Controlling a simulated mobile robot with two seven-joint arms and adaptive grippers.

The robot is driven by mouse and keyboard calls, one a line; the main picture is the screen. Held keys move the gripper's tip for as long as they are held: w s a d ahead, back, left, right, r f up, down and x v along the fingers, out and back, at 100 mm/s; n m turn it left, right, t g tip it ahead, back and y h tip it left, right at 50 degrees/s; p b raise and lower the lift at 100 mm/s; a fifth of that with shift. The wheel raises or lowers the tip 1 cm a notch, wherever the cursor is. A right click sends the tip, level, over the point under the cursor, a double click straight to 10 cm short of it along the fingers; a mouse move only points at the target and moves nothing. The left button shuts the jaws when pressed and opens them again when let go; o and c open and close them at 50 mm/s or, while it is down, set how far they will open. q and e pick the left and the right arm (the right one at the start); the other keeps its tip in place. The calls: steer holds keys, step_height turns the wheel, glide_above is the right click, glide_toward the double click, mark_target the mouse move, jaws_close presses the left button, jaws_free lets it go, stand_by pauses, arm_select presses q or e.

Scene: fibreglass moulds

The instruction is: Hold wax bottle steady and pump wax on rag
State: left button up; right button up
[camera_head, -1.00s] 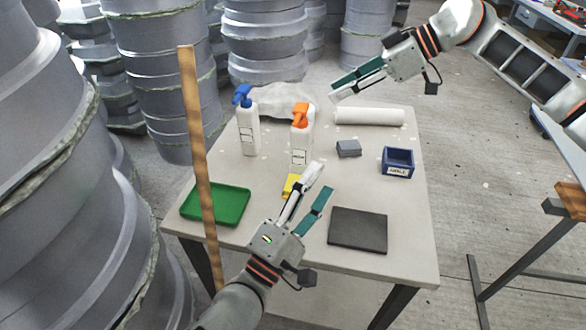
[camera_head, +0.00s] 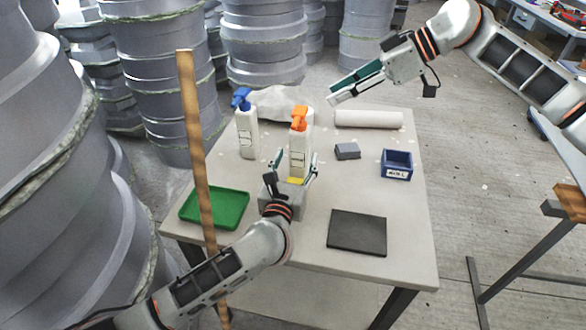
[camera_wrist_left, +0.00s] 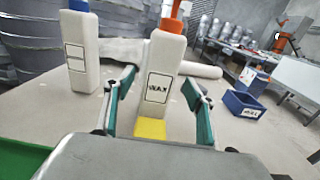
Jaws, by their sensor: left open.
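The wax bottle (camera_head: 299,155) is white with an orange pump head and stands upright on the table. Its WAX label faces the left wrist view (camera_wrist_left: 157,88). My left gripper (camera_head: 292,172) is open, low over the table in front of the bottle. In the left wrist view its fingers (camera_wrist_left: 158,100) appear on either side of the bottle, with no visible contact. A yellow block (camera_wrist_left: 150,128) lies between the fingers, before the bottle. A crumpled whitish cloth (camera_head: 272,101), perhaps the rag, lies at the back. My right gripper (camera_head: 334,93) is open and empty above the table's back edge.
A white bottle with a blue pump (camera_head: 247,135) stands left of the wax bottle. Around are a green tray (camera_head: 240,222), wooden stick (camera_head: 196,140), dark pad (camera_head: 357,232), grey block (camera_head: 347,151), blue bin (camera_head: 397,172) and white roll (camera_head: 368,119). Grey moulds stand behind and left.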

mark_target(297, 155)
arm_select(q)
steer(key=shift+w+d, duration=0.2)
steer(key=shift+w, duration=0.65)
steer(key=shift+w+d, duration=0.15)
steer(key=shift+w, duration=0.65)
steer(key=c, duration=1.4)
steer(key=shift+o, duration=0.2)
